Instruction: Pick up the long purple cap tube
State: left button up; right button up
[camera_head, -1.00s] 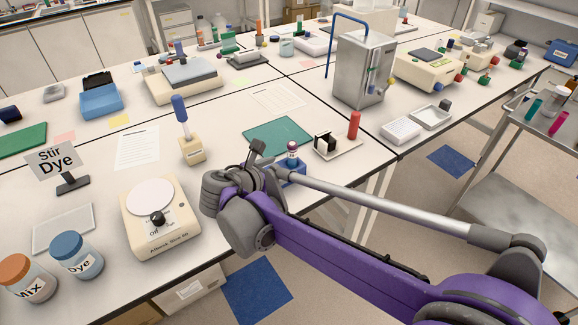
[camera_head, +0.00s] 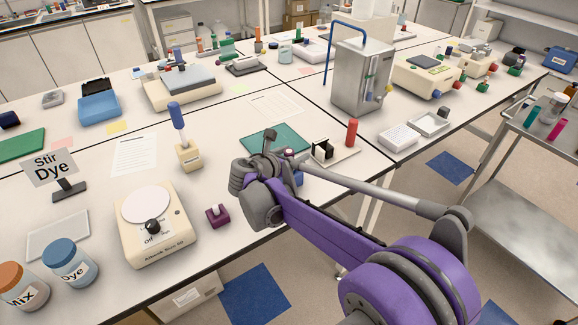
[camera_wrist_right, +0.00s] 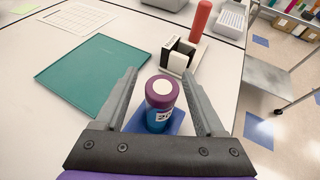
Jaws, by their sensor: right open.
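The purple cap tube (camera_wrist_right: 161,100) has a pale cap top and a blue body with a white label. It stands in a blue holder (camera_wrist_right: 177,121) in the right wrist view. My right gripper (camera_wrist_right: 159,76) is open, with one finger on each side of the tube, apart from it. In the head view my right gripper (camera_head: 277,147) and arm cover most of the tube and its blue holder (camera_head: 298,178). My left gripper is not in view.
A teal mat (camera_head: 275,138) lies behind the holder. A stand with black parts (camera_head: 322,149) and a red cylinder (camera_head: 351,132) are to the right. A small purple block (camera_head: 217,214) and a stirrer (camera_head: 155,225) are to the left.

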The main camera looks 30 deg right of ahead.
jog(key=shift+w+d+f, duration=0.1)
jog(key=shift+w+d, duration=0.05)
jog(key=shift+d, duration=0.05)
grip_shut()
dwell(0.3)
